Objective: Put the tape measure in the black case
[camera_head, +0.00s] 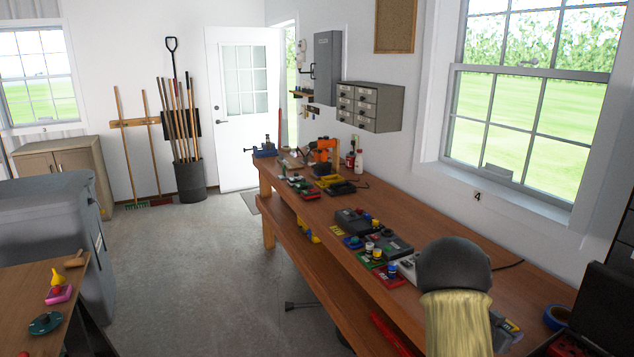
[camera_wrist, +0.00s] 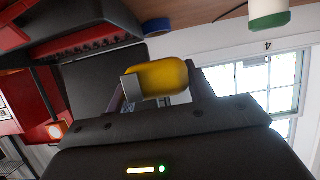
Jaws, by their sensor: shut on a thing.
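In the wrist view my gripper (camera_wrist: 155,95) is shut on a yellow and grey object (camera_wrist: 162,78), which looks like the tape measure. It is held off the bench and partly hidden by the jaws. An open black case (camera_wrist: 95,78) lies behind it to the left, with a red, bumpy strip along its inside. In the head view the black case (camera_head: 604,302) stands open at the right end of the bench, cut off by the picture edge, with red showing low inside.
The long wooden bench (camera_head: 330,216) holds several tools and small cases. A blue tape roll (camera_head: 557,316) lies near the black case. A white and green cylinder (camera_wrist: 268,14) shows in the wrist view.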

